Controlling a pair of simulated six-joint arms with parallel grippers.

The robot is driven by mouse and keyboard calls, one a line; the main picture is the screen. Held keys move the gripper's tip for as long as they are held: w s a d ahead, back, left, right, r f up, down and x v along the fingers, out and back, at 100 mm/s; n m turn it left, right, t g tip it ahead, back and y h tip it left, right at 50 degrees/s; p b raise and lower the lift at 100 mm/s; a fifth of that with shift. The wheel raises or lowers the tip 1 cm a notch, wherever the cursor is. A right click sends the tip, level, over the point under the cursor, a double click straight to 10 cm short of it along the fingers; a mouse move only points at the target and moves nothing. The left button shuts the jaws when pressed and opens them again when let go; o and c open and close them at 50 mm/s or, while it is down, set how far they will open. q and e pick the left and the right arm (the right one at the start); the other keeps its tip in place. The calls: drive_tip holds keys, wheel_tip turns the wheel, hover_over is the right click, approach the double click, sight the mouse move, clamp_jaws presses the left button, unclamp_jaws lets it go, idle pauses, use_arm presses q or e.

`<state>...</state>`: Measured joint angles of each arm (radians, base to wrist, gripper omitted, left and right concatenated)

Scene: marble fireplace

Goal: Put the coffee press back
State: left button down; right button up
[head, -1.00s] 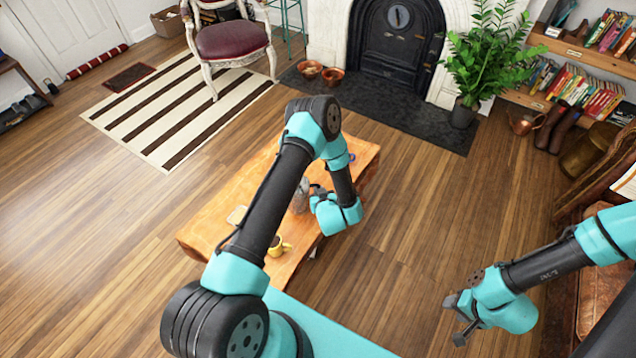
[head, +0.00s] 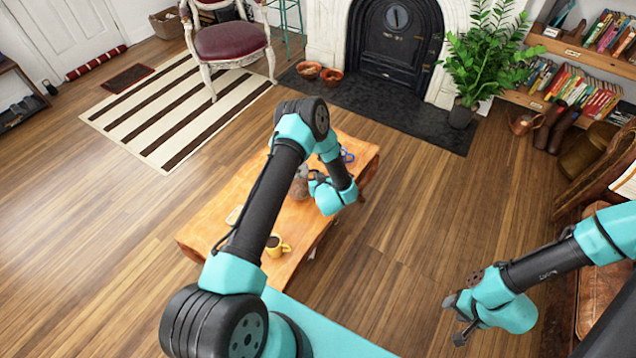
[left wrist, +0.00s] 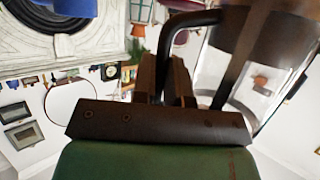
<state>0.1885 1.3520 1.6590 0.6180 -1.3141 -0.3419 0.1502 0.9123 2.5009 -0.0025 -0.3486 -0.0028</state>
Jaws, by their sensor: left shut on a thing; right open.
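The coffee press (head: 299,188) shows in the head view as a dark glass shape above the wooden table, partly hidden by my left arm. In the left wrist view its clear glass body with dark bands (left wrist: 276,62) fills the upper right. My left gripper (head: 314,182) is shut on the press's black handle, seen between the fingers (left wrist: 167,80) in the left wrist view. I cannot tell whether the press base touches the table. My right gripper (head: 459,316) is open and empty over the floor at the lower right, well away from the press.
An armchair (head: 230,40), fireplace (head: 396,40) and plant (head: 485,60) stand beyond.

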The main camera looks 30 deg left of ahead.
use_arm(q)
drive_tip(key=shift+f, duration=1.45)
drive_tip(key=shift+s+f, duration=0.1)
drive_tip(key=shift+f, duration=0.1)
drive_tip(key=c, duration=1.1)
unclamp_jaws()
drive_tip(key=shift+c, duration=0.2)
drive_tip(key=shift+r, duration=0.15)
drive_tip(key=shift+s+d+r, duration=0.1)
drive_tip(key=shift+s+d, duration=0.05)
drive_tip(key=shift+d, duration=0.05)
drive_tip(key=v, duration=1.1)
drive_tip(key=shift+s, duration=0.25)
drive_tip(key=shift+d+r, duration=0.15)
drive_tip(key=shift+r, duration=0.05)
